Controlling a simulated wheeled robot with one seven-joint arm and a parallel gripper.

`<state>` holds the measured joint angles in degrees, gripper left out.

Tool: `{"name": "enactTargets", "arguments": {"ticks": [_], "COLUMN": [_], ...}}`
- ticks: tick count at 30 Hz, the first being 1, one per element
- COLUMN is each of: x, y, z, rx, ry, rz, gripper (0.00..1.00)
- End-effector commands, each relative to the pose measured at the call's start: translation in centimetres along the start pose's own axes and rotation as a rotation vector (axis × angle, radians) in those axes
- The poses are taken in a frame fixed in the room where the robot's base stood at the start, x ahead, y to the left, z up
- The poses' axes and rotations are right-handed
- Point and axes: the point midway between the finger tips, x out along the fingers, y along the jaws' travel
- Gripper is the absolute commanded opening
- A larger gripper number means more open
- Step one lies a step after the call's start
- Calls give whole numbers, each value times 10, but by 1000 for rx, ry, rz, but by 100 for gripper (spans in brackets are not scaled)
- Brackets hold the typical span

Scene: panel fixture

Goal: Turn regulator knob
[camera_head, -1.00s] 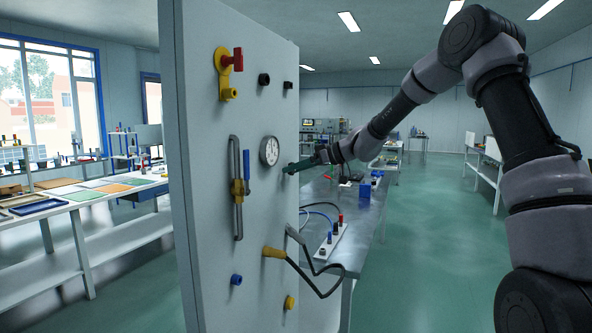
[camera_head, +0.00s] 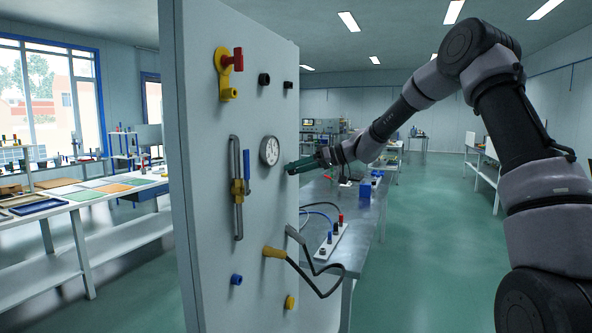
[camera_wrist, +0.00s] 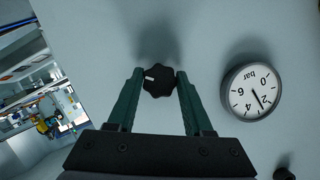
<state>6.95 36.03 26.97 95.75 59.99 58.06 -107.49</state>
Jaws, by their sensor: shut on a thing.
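The regulator knob (camera_wrist: 158,80) is black and lobed, with a white mark on its left side in the wrist view. It sits on the pale upright panel (camera_head: 212,180). My gripper (camera_wrist: 157,84) has its two green fingers on either side of the knob and is shut on it. In the head view my gripper (camera_head: 290,169) reaches the panel from the right, just below and right of the gauge, and hides the knob. The round pressure gauge (camera_wrist: 251,91), marked bar, is beside the knob; its dark needle points between the 2 and the 4.
The panel also carries a red and yellow valve (camera_head: 228,70), a pipe with a blue-handled valve (camera_head: 243,180), a yellow plug with a black cable (camera_head: 273,252) and several small knobs. A metal table (camera_head: 362,232) with a terminal strip stands behind.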

Motion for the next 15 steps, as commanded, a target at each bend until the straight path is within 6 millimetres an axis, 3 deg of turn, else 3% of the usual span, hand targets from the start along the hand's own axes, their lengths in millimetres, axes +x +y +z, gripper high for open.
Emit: {"name": "enactTargets", "arguments": {"ticks": [15], "x": [-1], "y": [3], "z": [1], "rx": [458], "ry": [1], "rz": [-188], "gripper": [0]}}
